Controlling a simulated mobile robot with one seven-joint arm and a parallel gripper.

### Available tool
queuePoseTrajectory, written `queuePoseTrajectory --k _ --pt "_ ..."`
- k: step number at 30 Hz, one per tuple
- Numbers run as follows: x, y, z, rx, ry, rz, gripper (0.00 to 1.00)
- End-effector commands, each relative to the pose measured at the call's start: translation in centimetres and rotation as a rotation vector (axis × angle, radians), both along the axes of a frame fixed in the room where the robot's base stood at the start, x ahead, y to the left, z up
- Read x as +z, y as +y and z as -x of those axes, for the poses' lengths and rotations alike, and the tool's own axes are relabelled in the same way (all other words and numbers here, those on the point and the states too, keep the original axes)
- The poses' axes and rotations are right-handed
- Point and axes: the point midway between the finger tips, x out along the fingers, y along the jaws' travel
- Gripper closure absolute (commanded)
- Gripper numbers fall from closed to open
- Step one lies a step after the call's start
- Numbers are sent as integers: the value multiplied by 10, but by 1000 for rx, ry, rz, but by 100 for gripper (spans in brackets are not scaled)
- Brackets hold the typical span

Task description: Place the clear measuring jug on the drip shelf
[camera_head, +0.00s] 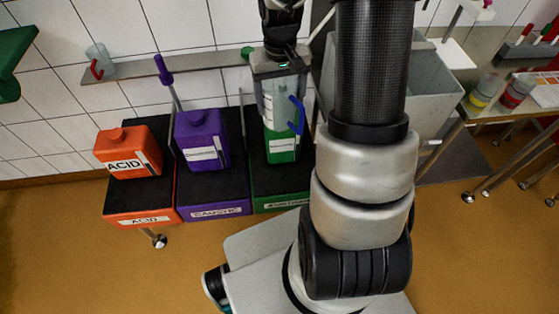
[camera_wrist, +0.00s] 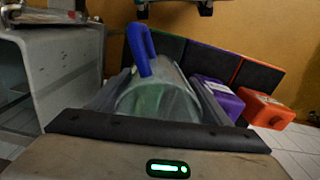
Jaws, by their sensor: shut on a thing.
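A clear measuring jug with a blue handle (camera_head: 281,103) is held upright in my gripper (camera_head: 280,92), above or in front of the green canister. In the wrist view the clear jug (camera_wrist: 155,98) lies between the two fingers, which are shut on its sides, with the blue handle at its upper left. The drip shelf (camera_head: 190,70) is a narrow grey metal ledge on the tiled wall, left of and behind my gripper. A clear jug with a red handle (camera_head: 98,60) stands at its left end. My arm hides the shelf's right part.
Orange (camera_head: 127,153), purple (camera_head: 202,142) and green (camera_head: 283,148) canisters stand on labelled dark-topped stands below the shelf. A purple-handled rod (camera_head: 165,72) rises in front of the shelf. A grey sink (camera_head: 440,85) is right. The shelf's middle looks clear.

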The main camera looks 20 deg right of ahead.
Motion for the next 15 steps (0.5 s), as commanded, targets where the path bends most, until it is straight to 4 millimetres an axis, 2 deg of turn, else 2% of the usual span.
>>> queuePoseTrajectory --k 1,6,11,15 --pt "-28 -15 2 -28 -2 1 53" --pt "-52 -47 9 -85 -4 1 53" --pt "-64 -58 13 -105 -2 0 53" --pt "-93 -58 15 -105 3 -2 53"
